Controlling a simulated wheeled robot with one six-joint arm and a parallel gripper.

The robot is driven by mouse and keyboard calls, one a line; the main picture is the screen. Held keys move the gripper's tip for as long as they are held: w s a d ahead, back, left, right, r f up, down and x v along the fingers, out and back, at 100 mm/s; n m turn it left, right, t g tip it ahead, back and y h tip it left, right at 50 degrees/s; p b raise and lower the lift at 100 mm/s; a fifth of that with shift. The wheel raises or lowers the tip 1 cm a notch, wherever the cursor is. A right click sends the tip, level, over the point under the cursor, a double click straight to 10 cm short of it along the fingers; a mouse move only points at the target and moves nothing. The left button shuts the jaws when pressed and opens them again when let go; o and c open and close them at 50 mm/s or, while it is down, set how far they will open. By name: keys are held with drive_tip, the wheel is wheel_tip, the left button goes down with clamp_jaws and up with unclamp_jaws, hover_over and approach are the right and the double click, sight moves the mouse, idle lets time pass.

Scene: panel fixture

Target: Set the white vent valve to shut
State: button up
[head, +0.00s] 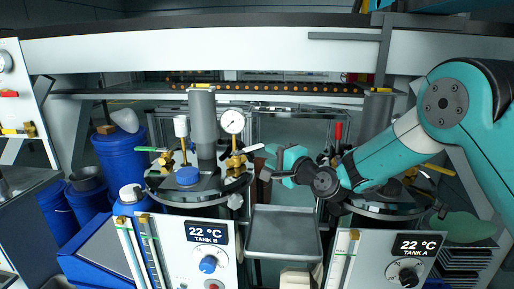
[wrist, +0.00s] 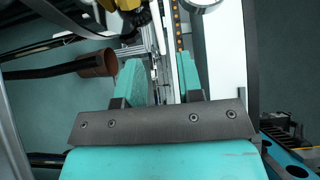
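The vent valve looks to be the brass valve (head: 236,160) on top of tank B, below a round gauge. Its white lever (head: 254,148) sticks out to the right and tilts slightly upward. My gripper (head: 268,165) is just right of this valve, close to the lever's end; I cannot tell whether they touch. In the wrist view my two teal fingers (wrist: 161,80) stand apart with nothing between them. A brass part (wrist: 128,4) with dark fittings shows beyond the fingers at the top edge, partly cut off.
Tank B's lid also carries a gauge (head: 232,121), a grey column (head: 203,120), a blue cap (head: 187,175) and a green lever (head: 147,149). A grey tray (head: 284,232) lies between the tanks. Tank A's red handle (head: 338,131) stands behind my gripper's right side.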

sight(257, 148)
drive_tip(key=x, duration=0.7)
drive_tip(key=shift+w+p, duration=0.1)
drive_tip(key=shift+p, duration=0.2)
clamp_jaws()
